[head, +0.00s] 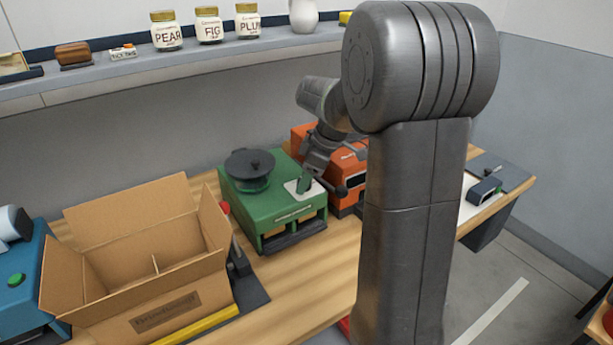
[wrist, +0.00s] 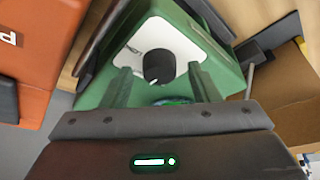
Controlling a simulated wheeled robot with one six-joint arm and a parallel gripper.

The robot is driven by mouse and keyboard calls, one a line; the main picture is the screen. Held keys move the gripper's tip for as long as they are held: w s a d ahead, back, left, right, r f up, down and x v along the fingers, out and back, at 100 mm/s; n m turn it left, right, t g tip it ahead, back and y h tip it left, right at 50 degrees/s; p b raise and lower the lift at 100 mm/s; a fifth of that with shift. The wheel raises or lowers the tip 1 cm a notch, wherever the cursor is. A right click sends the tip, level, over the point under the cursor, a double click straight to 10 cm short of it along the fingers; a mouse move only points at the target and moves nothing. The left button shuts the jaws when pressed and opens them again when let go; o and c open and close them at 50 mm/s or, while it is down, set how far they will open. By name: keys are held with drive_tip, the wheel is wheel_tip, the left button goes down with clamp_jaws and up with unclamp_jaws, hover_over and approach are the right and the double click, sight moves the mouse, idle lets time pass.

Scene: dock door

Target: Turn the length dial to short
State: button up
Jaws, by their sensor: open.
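The length dial (wrist: 159,65) is a round black knob on a white plate (wrist: 138,44) of the green machine (wrist: 170,10). Its pale pointer mark faces the lower edge of the wrist view, slightly left. No lettering on the plate is readable. My gripper (wrist: 158,72) is open, with one finger on each side of the dial in the picture; I cannot tell whether either touches it. In the head view, my gripper (head: 306,184) is down at the white plate on the green machine (head: 276,214) and hides the dial.
An orange machine (head: 355,192) stands close on the right of the green one. A black round lid (head: 250,163) tops the green machine. An open cardboard box (head: 180,305) stands to the left. Jars (head: 208,28) line the shelf behind.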

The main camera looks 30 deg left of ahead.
drive_tip(key=v, duration=1.3)
drive_tip(key=shift+d+r, duration=0.2)
drive_tip(key=shift+r, duration=0.2)
drive_tip(key=x, duration=1.4)
drive_tip(key=shift+r, duration=0.1)
